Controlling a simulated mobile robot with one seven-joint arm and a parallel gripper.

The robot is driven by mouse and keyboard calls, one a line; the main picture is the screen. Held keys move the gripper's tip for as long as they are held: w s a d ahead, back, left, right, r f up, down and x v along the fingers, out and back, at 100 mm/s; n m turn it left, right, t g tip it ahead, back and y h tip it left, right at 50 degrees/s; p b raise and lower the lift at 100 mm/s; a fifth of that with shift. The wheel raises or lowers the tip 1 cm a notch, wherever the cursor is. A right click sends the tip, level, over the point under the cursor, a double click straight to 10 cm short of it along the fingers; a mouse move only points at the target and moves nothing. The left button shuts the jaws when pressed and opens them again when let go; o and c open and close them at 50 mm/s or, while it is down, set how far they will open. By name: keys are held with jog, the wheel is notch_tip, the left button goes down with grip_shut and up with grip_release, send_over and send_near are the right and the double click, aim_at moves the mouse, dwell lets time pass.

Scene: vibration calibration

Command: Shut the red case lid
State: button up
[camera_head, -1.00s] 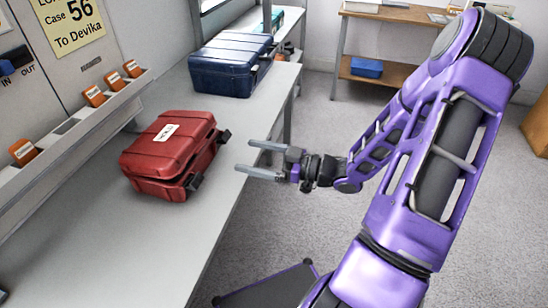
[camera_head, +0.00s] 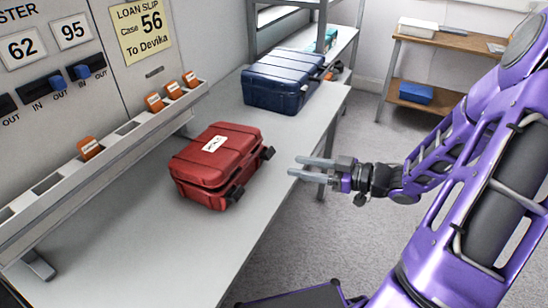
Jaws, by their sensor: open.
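The red case (camera_head: 202,190) sits on the grey bench. Its lid (camera_head: 226,153) is down over the body, with a white label on top. A dark gap shows between lid and body at the near side, and I cannot tell whether the lid is fully seated. Dark latches show at the case's right side and hang outward. My gripper (camera_head: 294,168) is open and empty, its two fingers pointing left towards the case. It is off to the right of the case, apart from it, by the bench edge.
A dark blue case (camera_head: 283,82) stands behind on the bench (camera_head: 119,247). A sloped rail (camera_head: 110,146) holds several orange tags along the wall. A yellow loan slip (camera_head: 142,33) is on the panel. A wooden shelf unit (camera_head: 421,65) stands at the back right. The bench front is clear.

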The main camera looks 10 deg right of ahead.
jog(key=shift+g+h, duration=0.5)
jog(key=shift+h, duration=0.3)
jog(key=a+r, duration=0.1)
jog(key=r, duration=0.1)
jog(key=w+a+r+p, duration=0.1)
jog(key=r, duration=0.1)
jog(key=w+a+r+p, duration=0.1)
jog(key=shift+w+a+r, duration=0.2)
jog(key=shift+a+r, duration=0.2)
grip_shut()
jog(key=b, duration=0.3)
send_over(242, 156)
jog(key=s+d, duration=0.2)
notch_tip(242, 156, down, 4)
notch_tip(242, 156, down, 2)
jog(key=shift+s+d+f+h+b, duration=0.1)
jog(key=shift+f+h+b, duration=0.1)
jog(key=shift+h+b, duration=0.15)
jog(key=shift+d+f, duration=0.1)
jog(key=shift+f, duration=0.4)
